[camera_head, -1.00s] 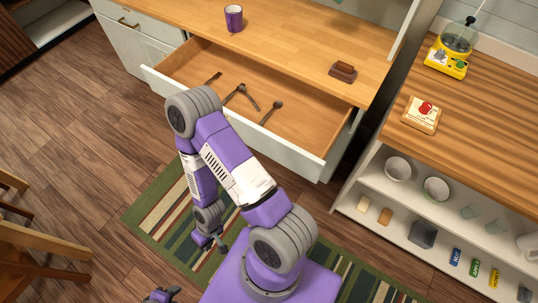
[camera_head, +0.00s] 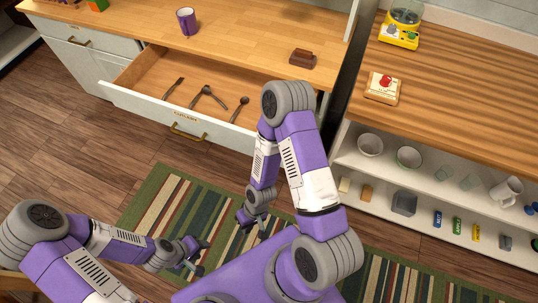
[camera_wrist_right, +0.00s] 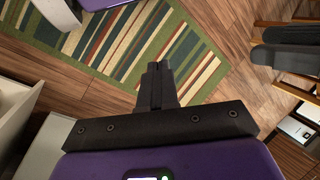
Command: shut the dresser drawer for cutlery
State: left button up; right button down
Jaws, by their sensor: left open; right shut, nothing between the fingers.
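The dresser drawer (camera_head: 215,130) stands pulled out, with a white front, a small label and a brass handle (camera_head: 188,132). Several dark pieces of cutlery (camera_head: 205,95) lie on its wooden bottom. My left gripper (camera_head: 198,256) is open and empty over the striped rug, well in front of the drawer. My right gripper (camera_head: 246,222) is shut and empty, low over the rug and nearer the drawer, but apart from it. Its closed fingers (camera_wrist_right: 157,82) show in the right wrist view. My right arm hides the drawer's right end.
A purple mug (camera_head: 187,21) and a brown block (camera_head: 302,58) stand on the dresser top (camera_head: 250,35). A shelf unit (camera_head: 460,75) with bowls and mugs is at the right. The striped rug (camera_head: 160,200) lies before the dresser; bare wooden floor is at the left.

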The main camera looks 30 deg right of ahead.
jog(key=s+d+f+n+g+h+b, duration=0.25)
jog(key=s+n+g+h, duration=0.3)
jog(key=n, duration=0.35)
jog(key=w+d+n+t+h+b, duration=0.2)
jog(key=d+n+h, duration=0.3)
jog(key=n+h, duration=0.15)
jog(key=w+a+r+n+t+h+b, duration=0.25)
jog(key=w+r+n+t, duration=0.25)
jog(key=w+t, duration=0.3)
jog(key=w+a+r+n+t+h+b, duration=0.1)
jog(key=w+a+r+n+t+h, duration=0.3)
jog(key=w+t, duration=0.4)
jog(key=r+n, duration=0.1)
send_over(251, 155)
jog(key=s+a, duration=0.1)
jog(key=s, duration=0.2)
jog(key=shift+s+a+r+g, duration=0.15)
jog(key=shift+a+g, duration=0.05)
jog(key=shift+g, duration=0.05)
jog(key=shift+d, duration=0.1)
